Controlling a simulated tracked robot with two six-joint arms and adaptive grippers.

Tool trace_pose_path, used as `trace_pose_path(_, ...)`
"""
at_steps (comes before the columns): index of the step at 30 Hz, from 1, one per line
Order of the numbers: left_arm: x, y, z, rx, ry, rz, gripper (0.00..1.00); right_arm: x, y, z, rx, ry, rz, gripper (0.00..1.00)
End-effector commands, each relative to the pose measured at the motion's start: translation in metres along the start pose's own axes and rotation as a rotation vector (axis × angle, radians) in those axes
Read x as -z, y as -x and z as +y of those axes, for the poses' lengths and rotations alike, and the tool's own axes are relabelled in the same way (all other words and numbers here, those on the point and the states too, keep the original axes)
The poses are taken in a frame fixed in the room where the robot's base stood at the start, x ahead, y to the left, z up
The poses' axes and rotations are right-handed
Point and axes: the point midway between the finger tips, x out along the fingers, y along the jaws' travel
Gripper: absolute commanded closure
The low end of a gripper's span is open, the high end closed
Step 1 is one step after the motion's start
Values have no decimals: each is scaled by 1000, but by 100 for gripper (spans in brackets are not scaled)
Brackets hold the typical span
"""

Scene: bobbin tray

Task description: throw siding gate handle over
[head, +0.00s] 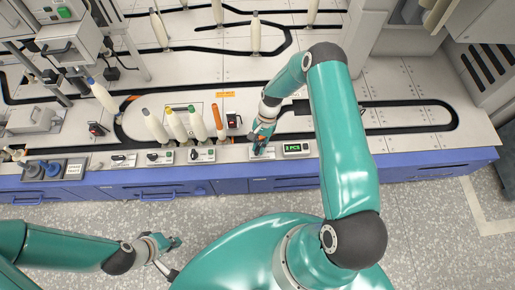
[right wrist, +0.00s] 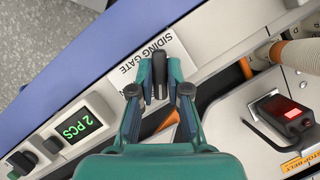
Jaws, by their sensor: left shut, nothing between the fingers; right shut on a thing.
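The siding gate handle (right wrist: 160,90) is a dark lever on the front panel, beside a white label (right wrist: 138,62) reading "SIDING GATE" in the right wrist view. My right gripper (right wrist: 160,72) is shut on it, a finger on each side. In the head view my right gripper (head: 262,147) is at the panel just left of the green display, and it hides the handle there. An orange strip shows behind the fingers in the right wrist view. My left gripper (head: 174,243) is shut and empty over the floor, in front of the bench.
A green counter display (right wrist: 75,128) stands close to the handle, with a dark knob beside it. A black box with a lit red button (right wrist: 290,112) sits further in. Several bobbins, including a white one (head: 155,127) and an orange one (head: 218,123), stand along the black track. The bench front is blue (head: 415,170).

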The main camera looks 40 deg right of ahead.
Motion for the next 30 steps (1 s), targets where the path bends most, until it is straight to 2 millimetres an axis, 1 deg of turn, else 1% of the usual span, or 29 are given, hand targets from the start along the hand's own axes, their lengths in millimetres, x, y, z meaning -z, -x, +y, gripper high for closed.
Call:
trace_pose_path(1, 0, -3, -1, 0, 0, 0, 100, 8, 4, -5, 11, 15, 22, 100)
trace_pose_path(7, 0, -6, -2, 0, 0, 0, 100, 7, 5, -5, -5, 51, 21, 100)
trace_pose_path(19, 0, -5, -2, 0, 0, 0, 100, 6, 6, -5, -7, 58, 21, 100)
trace_pose_path(20, 0, -5, -2, 0, 0, 0, 100, 6, 6, -5, -8, 57, 21, 80)
trace_pose_path(21, 0, -5, -2, 0, 0, 0, 100, 6, 5, -5, -8, 57, 20, 73)
trace_pose_path(23, 0, -5, -2, 0, 0, 0, 100, 5, 5, -5, -10, 57, 18, 63)
trace_pose_path(24, 0, -5, -2, 0, 0, 0, 100, 5, 4, -4, -11, 57, 16, 59)
trace_pose_path(30, 0, -5, -2, 0, 0, 0, 100, 3, 3, -3, -15, 55, 11, 59)
